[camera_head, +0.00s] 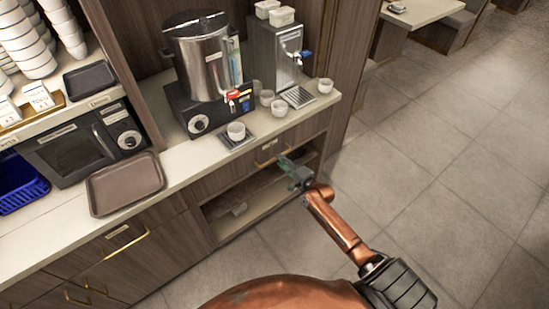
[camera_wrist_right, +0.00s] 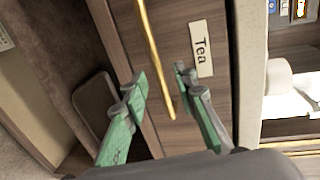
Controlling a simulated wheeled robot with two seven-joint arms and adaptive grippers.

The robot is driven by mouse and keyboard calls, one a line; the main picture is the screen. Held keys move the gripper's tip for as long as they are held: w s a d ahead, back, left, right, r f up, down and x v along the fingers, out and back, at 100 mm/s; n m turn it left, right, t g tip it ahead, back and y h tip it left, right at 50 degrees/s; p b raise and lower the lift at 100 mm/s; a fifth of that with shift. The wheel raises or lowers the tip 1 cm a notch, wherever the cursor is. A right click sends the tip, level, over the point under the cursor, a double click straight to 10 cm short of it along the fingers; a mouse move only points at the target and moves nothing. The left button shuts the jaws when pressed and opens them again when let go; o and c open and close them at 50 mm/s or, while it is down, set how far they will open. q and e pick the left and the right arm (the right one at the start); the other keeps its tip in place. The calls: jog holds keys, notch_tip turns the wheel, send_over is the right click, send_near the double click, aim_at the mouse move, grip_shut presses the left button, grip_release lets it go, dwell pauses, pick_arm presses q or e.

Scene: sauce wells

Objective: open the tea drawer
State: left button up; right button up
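The tea drawer (camera_head: 236,172) is a wood-fronted drawer under the counter, below the urn and dispenser. Its front looks flush with the cabinet. It has a brass bar handle (camera_head: 266,163), and in the right wrist view the handle (camera_wrist_right: 155,60) runs beside a white "Tea" label (camera_wrist_right: 201,48). My right gripper (camera_head: 291,170) is just in front of the drawer's right part. In the wrist view the green fingers of my right gripper (camera_wrist_right: 158,80) are apart, with the handle showing between them. I cannot tell whether either finger touches it. My left gripper is not in view.
An open shelf (camera_head: 222,228) lies below the drawer. On the counter above stand a steel urn (camera_head: 205,62), a dispenser (camera_head: 270,60) and several white cups. A brown tray (camera_head: 125,184) and a microwave (camera_head: 75,152) are at left. The tiled floor at right is clear.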

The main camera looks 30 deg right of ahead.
jog(key=b+x, duration=0.1)
jog(key=x, duration=0.3)
jog(key=shift+w+d+f, duration=0.1)
jog(key=shift+w+f, duration=0.1)
jog(key=shift+w, duration=0.05)
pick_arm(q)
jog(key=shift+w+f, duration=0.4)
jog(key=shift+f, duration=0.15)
pick_arm(e)
grip_shut()
